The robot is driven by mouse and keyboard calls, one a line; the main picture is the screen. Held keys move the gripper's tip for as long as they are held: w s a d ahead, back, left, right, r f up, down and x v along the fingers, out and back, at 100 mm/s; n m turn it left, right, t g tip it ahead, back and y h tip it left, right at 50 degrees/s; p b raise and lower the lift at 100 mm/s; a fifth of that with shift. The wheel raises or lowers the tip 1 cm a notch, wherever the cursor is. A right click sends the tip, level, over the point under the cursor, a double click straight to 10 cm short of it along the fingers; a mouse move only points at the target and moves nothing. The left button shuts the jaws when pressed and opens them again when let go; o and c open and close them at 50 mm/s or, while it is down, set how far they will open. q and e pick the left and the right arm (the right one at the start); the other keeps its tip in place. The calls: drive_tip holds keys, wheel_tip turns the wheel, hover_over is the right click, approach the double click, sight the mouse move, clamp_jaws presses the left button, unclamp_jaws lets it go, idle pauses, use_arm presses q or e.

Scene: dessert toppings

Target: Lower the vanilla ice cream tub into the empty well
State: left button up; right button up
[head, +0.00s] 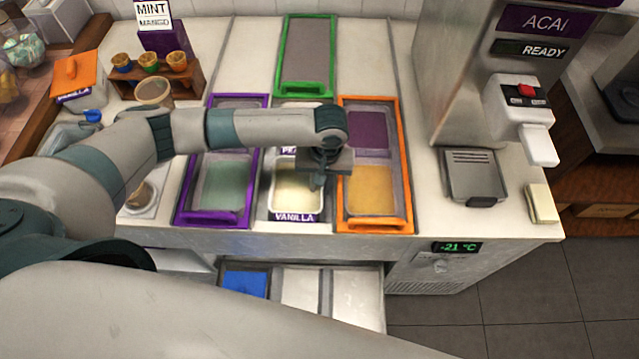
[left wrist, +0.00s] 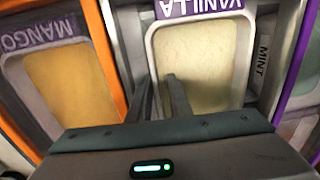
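The vanilla ice cream tub (head: 284,208) is white with pale cream ice cream and a purple VANILLA label. In the head view it is at the front middle well, between the purple-framed and orange-framed wells. My left gripper (head: 318,182) is at its right wall. In the left wrist view the two fingers (left wrist: 161,85) stand close together, one on each side of the tub's wall (left wrist: 153,50), and appear shut on it. The ice cream also shows there (left wrist: 196,65). I cannot tell how deep the tub sits, as the well's floor is hidden. My right gripper is not in view.
The purple frame (head: 180,203) and orange frame (head: 401,170) flank the middle well closely. A green frame (head: 281,55) is behind. An açaí machine (head: 465,80) stands at right. An open drawer (head: 325,300) with a blue block (head: 245,283) is below the counter.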

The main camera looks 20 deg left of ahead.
use_arm(q)
drive_tip(key=shift+d, duration=0.15)
drive_tip(key=shift+d+r, duration=0.1)
drive_tip(key=shift+r, duration=0.55)
wheel_tip(320, 180, up, 16)
drive_tip(key=b, duration=0.3)
drive_tip(key=shift+w+d, duration=0.15)
drive_tip(key=shift+d, duration=0.2)
idle(0.4)
